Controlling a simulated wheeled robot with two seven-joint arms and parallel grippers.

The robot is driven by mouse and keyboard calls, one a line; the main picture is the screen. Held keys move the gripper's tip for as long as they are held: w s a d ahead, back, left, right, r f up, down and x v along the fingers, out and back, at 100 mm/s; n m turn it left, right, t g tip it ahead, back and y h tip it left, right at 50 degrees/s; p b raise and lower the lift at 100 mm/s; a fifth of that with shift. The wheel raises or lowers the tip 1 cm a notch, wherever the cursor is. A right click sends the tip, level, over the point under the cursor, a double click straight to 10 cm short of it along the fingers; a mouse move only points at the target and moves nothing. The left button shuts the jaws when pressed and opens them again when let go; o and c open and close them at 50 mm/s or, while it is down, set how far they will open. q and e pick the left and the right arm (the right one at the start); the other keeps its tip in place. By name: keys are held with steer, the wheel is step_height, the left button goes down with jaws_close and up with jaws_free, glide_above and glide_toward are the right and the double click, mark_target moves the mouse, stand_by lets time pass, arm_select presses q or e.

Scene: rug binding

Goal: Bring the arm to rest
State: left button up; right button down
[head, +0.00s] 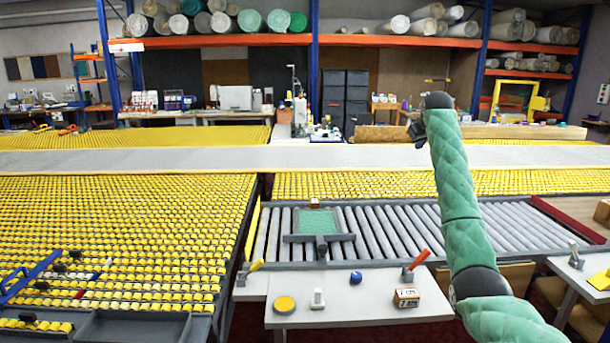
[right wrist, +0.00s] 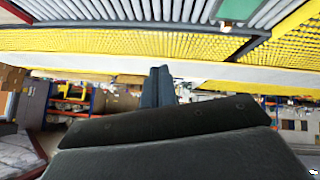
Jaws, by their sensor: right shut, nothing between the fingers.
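My right arm, in a green quilted sleeve, rises from the bottom right of the head view. Its dark gripper (head: 416,132) is at the upper end, in the air in front of the long grey strip across the yellow roller tables. In the right wrist view the two dark fingers (right wrist: 158,86) lie side by side, shut, with nothing between them. That view is upside down, with the rollers at the top. My left gripper is in neither view.
A green piece in a grey frame (head: 318,222) lies on the grey roller conveyor (head: 420,225). The white bench (head: 345,290) in front holds a blue ball (head: 356,277), a yellow disc (head: 284,304) and a labelled block (head: 407,297). Racks with rolled rugs (head: 268,20) stand behind.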

steer(key=s+a+f, duration=0.6)
steer(key=s+f, duration=0.5)
steer(key=f, duration=0.1)
steer(key=s+a+f+y, duration=0.1)
steer(key=s+a+f, duration=0.5)
steer(key=s+f, duration=0.5)
steer(key=s+a+f, duration=0.6)
steer(key=s+f, duration=0.4)
steer(key=f, duration=0.3)
steer(key=s+a+f+g, duration=0.1)
steer(key=s+f+g, duration=0.1)
steer(key=s+f, duration=0.9)
steer(key=s+a+f+g, duration=0.2)
steer(key=s+f, duration=0.9)
steer(key=s, duration=0.8)
steer(key=s+a+f+g+y, duration=0.1)
steer(key=s+f+g, duration=0.2)
steer(key=s+f, duration=0.9)
steer(key=s, duration=0.3)
steer(key=shift+s+a+m, duration=0.25)
steer(key=shift+s+m, duration=0.1)
steer(key=shift+m, duration=0.05)
